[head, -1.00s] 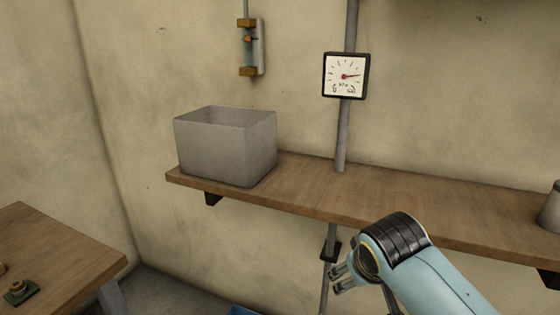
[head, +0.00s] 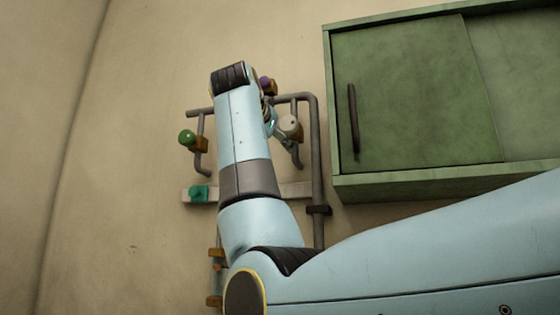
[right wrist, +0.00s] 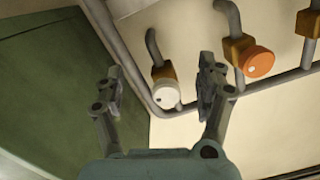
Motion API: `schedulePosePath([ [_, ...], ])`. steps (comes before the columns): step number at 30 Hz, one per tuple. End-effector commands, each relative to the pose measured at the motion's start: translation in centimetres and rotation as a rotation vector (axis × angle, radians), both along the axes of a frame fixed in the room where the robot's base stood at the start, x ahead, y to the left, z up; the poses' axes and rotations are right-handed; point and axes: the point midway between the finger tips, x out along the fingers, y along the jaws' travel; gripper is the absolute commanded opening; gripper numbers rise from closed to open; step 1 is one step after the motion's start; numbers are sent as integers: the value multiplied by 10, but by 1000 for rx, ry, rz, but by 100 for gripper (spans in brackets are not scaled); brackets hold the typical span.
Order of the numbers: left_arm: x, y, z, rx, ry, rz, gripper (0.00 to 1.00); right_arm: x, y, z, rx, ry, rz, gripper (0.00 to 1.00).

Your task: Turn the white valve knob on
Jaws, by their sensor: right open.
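The white valve knob (head: 289,124) sits on a brass-coloured fitting on the wall pipes. In the right wrist view the white knob (right wrist: 166,94) appears between the two fingers, nearer the right one. My right gripper (right wrist: 158,88) is open and empty, with its fingers spread. How far the knob is from the fingertips I cannot tell. In the head view my right gripper (head: 273,122) is mostly hidden behind my arm, close to the left of the white knob. My left gripper is in no view.
A green knob (head: 187,137) and a purple knob (head: 266,86) are on the same pipes. An orange knob (right wrist: 260,62) is right of the gripper in the wrist view. A green cabinet (head: 420,95) hangs to the right. A teal slider (head: 199,193) sits lower left.

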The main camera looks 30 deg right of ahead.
Motion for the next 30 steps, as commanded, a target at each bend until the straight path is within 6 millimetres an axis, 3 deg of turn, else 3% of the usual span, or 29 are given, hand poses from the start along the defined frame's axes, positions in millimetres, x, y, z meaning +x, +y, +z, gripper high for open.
schedulePosePath([
  [1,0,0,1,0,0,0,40,-11,2,32,7,-50,-19,72],
  [3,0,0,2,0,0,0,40,-23,2,59,15,-98,-41,72],
  [6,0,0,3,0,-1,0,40,-32,1,78,20,-131,-58,72],
  [11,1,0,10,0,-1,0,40,-24,-12,83,19,-135,-65,72],
  [21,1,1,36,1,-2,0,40,19,-62,83,20,-134,-63,72],
  [30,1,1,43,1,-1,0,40,36,-80,81,20,-137,-59,72],
])
